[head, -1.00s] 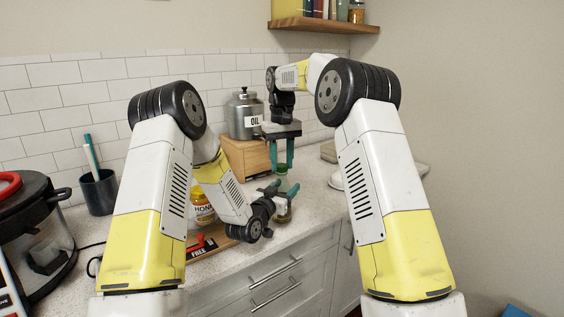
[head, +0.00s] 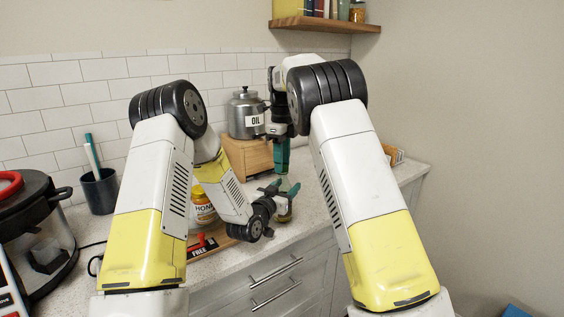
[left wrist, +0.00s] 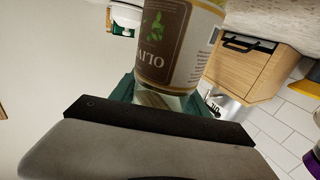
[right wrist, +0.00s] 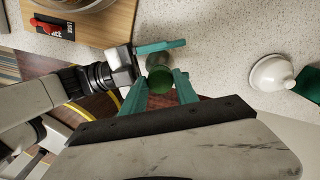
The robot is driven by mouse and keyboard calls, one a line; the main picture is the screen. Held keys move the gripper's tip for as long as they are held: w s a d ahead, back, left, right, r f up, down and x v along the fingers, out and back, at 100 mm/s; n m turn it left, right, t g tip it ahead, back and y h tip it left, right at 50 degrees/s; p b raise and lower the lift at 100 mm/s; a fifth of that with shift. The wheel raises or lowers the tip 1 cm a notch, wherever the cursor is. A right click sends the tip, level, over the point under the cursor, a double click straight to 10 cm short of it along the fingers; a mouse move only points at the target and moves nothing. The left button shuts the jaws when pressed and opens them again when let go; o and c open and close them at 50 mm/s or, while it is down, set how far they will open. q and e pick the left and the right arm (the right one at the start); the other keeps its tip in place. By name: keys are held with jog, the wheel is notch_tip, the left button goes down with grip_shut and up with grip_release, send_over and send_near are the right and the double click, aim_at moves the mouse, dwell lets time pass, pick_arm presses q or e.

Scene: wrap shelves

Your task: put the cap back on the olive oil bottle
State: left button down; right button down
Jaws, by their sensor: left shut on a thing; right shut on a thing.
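The olive oil bottle (head: 285,213) stands at the counter's front edge, mostly hidden in the head view. The left wrist view shows its dark label and yellowish body (left wrist: 178,45). My left gripper (head: 284,189) is shut on the bottle's upper part. My right gripper (head: 282,170) points down just above the bottle and is shut on the green cap (right wrist: 160,78). The cap shows between the right fingertips in the right wrist view, close to a left finger (right wrist: 160,46). I cannot tell whether the cap touches the bottle mouth.
A honey jar (head: 202,206) and a wooden board (head: 213,243) are left of the bottle. An oil canister (head: 246,115) stands on a wooden box (head: 246,157) behind. A white domed object (right wrist: 277,72) lies to the right in the right wrist view, with clear counter between.

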jog(key=m, duration=0.4)
jog(key=shift+m, duration=0.4)
jog(key=m, duration=0.6)
jog(key=shift+w+d, duration=0.1)
jog(key=c, duration=0.9)
grip_release()
jog(key=shift+c, duration=0.2)
jog(key=shift+r, duration=2.25)
jog(key=shift+c, duration=0.4)
